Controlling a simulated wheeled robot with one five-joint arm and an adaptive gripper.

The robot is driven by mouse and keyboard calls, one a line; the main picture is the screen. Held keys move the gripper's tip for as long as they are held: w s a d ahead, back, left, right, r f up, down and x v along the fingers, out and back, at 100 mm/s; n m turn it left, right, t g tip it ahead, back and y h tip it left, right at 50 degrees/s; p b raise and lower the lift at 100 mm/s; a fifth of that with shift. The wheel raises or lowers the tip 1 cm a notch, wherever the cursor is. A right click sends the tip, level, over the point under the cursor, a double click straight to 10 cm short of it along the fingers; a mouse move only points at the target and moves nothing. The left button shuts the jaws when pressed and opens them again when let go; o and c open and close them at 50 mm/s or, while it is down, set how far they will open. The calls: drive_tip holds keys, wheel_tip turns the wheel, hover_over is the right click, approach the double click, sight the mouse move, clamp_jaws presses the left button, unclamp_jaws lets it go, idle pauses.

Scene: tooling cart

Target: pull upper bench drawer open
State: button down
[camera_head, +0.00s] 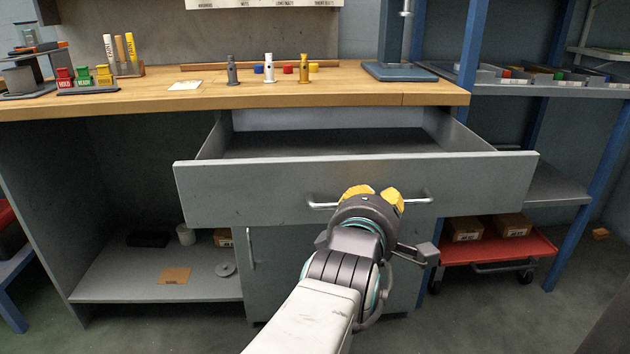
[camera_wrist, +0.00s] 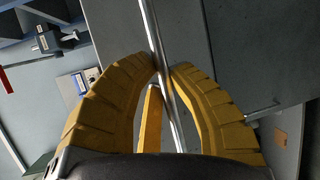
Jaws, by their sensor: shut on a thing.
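The upper bench drawer (camera_head: 260,190) is a grey drawer under the wooden bench top. It stands well pulled out, and its empty-looking inside shows behind the front panel. Its silver bar handle (camera_head: 418,200) runs across the front, with the middle hidden by my gripper. My gripper (camera_head: 371,192) is at the handle with its yellow fingers. In the wrist view, the yellow fingers (camera_wrist: 164,72) close around the metal bar handle (camera_wrist: 150,30), which passes between their tips.
Below the drawer is a cabinet door (camera_head: 285,265) with its own handle. An open shelf (camera_head: 130,288) is at left. A red cart (camera_head: 495,248) with boxes stands at right by a blue rack. The bench top (camera_head: 430,93) holds pegs, bins and markers at the back.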

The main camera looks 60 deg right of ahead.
drive_tip(key=shift+s+a+f, duration=0.15)
drive_tip(key=shift+s+a, duration=0.05)
drive_tip(key=shift+a, duration=0.05)
drive_tip(key=c, duration=1.1)
unclamp_jaws()
drive_tip(key=shift+v, duration=6.05)
